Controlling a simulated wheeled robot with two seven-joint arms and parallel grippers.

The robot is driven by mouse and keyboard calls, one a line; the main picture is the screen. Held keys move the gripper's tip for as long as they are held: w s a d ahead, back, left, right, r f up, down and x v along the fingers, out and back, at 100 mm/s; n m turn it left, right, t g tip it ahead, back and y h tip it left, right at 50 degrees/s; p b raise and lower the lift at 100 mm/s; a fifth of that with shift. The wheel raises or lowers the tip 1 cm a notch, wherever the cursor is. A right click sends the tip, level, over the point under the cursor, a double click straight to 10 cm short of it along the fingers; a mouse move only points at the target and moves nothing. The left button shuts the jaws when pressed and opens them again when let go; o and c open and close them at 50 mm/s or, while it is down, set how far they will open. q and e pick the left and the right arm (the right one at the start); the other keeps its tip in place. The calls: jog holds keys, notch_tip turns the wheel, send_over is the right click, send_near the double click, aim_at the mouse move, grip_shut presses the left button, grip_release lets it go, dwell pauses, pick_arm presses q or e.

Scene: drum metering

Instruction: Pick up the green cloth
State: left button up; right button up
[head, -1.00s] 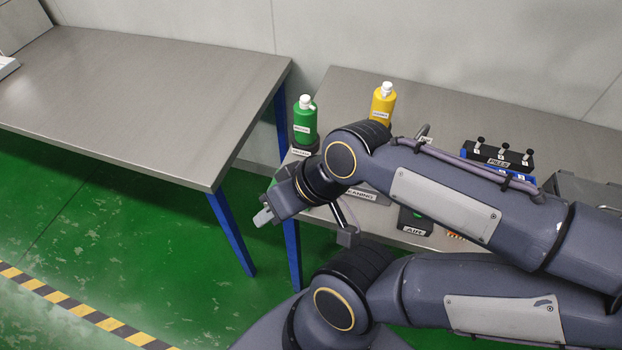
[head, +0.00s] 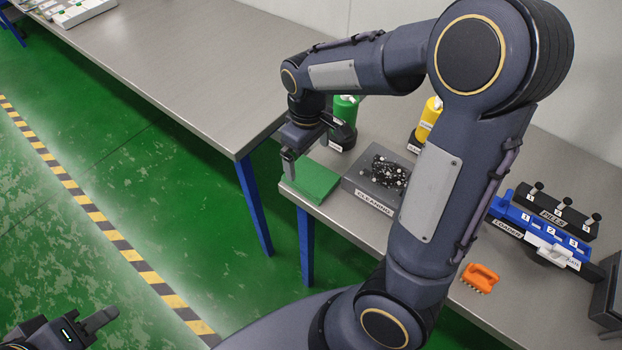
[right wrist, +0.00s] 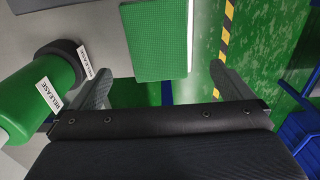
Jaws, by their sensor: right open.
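The green cloth (head: 318,181) lies flat at the front left corner of the right-hand table. In the right wrist view it is a green textured rectangle (right wrist: 155,40), in line with the gap between the fingers but beyond them. My right gripper (head: 289,167) is at the cloth's left edge in the head view; whether it touches the cloth is not clear. In the right wrist view the right gripper (right wrist: 160,86) is open with nothing between its fingers. My left gripper (head: 103,322) is at the lower left over the floor, partly cut off, its jaw gap unclear.
A green bottle (head: 345,110), labelled RELEASE in the right wrist view (right wrist: 40,95), stands close to the right gripper. A CLEANING tray (head: 366,195) sits right of the cloth. A yellow bottle (head: 430,117), orange brush (head: 480,278) and blue loader (head: 545,226) are further right.

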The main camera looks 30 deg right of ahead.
aim_at(311, 175)
jog(key=f, duration=0.7)
jog(key=shift+s+d+f, duration=0.15)
jog(key=shift+s+d, duration=0.05)
jog(key=c, duration=0.9)
jog(key=shift+c, duration=0.2)
